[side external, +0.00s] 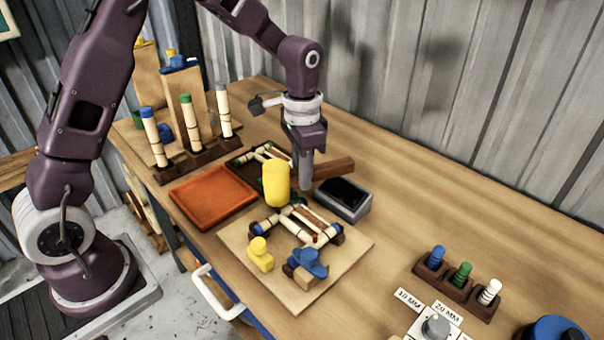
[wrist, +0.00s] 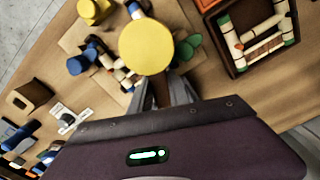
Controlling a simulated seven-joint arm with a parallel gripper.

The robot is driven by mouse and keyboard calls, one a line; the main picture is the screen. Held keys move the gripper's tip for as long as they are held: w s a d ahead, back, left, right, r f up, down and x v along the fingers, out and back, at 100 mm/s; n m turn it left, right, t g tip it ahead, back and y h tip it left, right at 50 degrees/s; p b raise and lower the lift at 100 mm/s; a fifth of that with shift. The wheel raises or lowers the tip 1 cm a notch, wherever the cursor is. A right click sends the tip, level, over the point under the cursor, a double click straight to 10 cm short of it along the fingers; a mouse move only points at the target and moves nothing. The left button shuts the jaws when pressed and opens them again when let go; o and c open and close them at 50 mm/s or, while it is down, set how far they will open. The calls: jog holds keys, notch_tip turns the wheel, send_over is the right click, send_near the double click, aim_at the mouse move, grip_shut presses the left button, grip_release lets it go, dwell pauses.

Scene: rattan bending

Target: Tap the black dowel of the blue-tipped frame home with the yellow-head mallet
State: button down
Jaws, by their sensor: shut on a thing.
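My gripper (side external: 305,183) is shut on the brown handle (side external: 335,170) of the mallet. The mallet's yellow head (side external: 276,183) hangs to the left of the fingers, above the back part of a pale work board (side external: 345,255). In the wrist view the yellow head (wrist: 147,46) sits just beyond my fingers (wrist: 172,92) and hides part of what lies below. The blue-tipped frame (side external: 303,222) lies on the board, below and in front of the head, which looks clear of it. I cannot pick out the black dowel for certain in either view.
A yellow clamp (side external: 260,255) and a blue clamp (side external: 309,263) stand on the board's front part. A grey box with a black top (side external: 343,198) is close right of my gripper. Behind are an orange tray (side external: 212,195) and a dark tray with another frame (wrist: 255,40).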

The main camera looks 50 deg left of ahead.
jog(key=shift+f, duration=0.3)
jog(key=shift+f, duration=0.1)
notch_tip(320, 180, down, 3)
jog(key=shift+f, duration=0.2)
jog(key=shift+r, duration=1.8)
jog(key=shift+r, duration=0.1)
notch_tip(320, 180, up, 5)
jog(key=shift+f, duration=0.1)
